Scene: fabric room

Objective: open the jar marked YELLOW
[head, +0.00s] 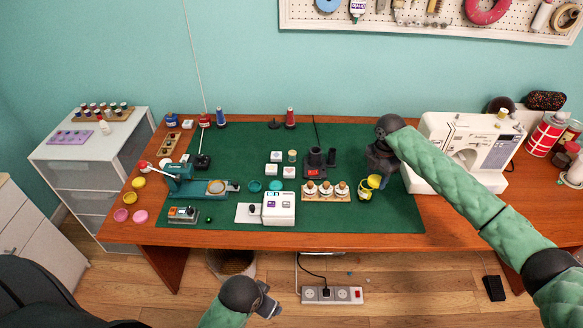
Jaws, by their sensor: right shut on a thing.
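My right gripper (376,176) reaches down over the right part of the green mat. It is shut on a small yellow thing, with yellow showing just below the fingers. A yellow container (364,194) with a pale patch is at the same spot. I cannot tell whether the held thing is its lid or part of the container, or whether they touch. No word YELLOW is readable. My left gripper (266,302) is low at the bottom, in front of the table; its jaw opening is unclear.
The green mat (380,219) covers the middle of the wooden table. A rack of small corked jars (325,190) stands left of the yellow container. A sewing machine (465,140) stands to the right. A white box (279,208) is near the mat's front edge.

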